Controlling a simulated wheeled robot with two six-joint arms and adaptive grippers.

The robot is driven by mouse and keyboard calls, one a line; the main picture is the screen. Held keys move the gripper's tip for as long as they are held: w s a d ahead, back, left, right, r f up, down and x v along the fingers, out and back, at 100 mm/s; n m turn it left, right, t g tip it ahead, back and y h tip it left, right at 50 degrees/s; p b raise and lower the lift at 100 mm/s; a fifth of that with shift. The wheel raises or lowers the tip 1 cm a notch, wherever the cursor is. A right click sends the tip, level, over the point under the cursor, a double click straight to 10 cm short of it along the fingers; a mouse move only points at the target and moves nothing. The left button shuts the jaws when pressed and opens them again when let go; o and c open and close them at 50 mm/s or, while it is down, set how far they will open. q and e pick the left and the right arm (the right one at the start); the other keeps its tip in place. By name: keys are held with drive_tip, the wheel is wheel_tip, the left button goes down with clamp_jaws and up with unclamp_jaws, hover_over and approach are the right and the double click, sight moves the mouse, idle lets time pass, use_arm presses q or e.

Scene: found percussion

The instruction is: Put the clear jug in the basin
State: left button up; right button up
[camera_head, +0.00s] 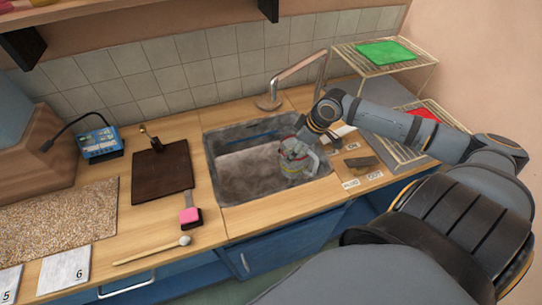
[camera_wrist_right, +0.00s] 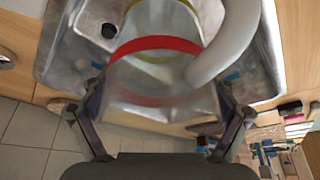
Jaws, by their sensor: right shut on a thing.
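The clear jug (camera_head: 296,164) shows over the right part of the grey stone-like basin (camera_head: 237,168) in the head view. My right gripper (camera_head: 303,142) is shut on it. In the right wrist view the jug (camera_wrist_right: 150,72) fills the middle, with a red band and a pale curved handle on the right. The fingers of my right gripper (camera_wrist_right: 160,108) flank it on both sides. The basin (camera_wrist_right: 62,45) and its dark drain lie beyond it. I cannot tell whether the jug touches the basin floor. My left gripper is not in view.
A tap (camera_head: 290,80) stands behind the basin. A dark board (camera_head: 160,172), a pink-headed tool (camera_head: 189,215) and a mallet (camera_head: 150,251) lie to its left. A wire rack (camera_head: 400,65) with a green cloth (camera_head: 385,52) stands at the back right.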

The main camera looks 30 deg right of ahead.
wheel_tip(320, 180, down, 7)
drive_tip(key=shift+a+r+b, duration=0.15)
drive_tip(key=shift+r+b, duration=0.05)
drive_tip(key=shift+b, duration=0.65)
drive_tip(key=w, duration=0.1)
drive_tip(key=w+a, duration=0.1)
drive_tip(key=shift+w+a+r, duration=0.2)
drive_tip(key=shift+w+a, duration=0.1)
drive_tip(key=shift+w, duration=0.1)
drive_tip(key=w+a, duration=0.1)
drive_tip(key=w, duration=0.1)
drive_tip(key=w+a+f, duration=0.1)
drive_tip(key=w, duration=0.1)
drive_tip(key=shift+a+f, duration=0.1)
drive_tip(key=shift+a, duration=0.1)
drive_tip(key=shift+s, duration=0.1)
drive_tip(key=shift+f, duration=0.15)
drive_tip(key=o, duration=1)
drive_tip(key=shift+o, duration=0.2)
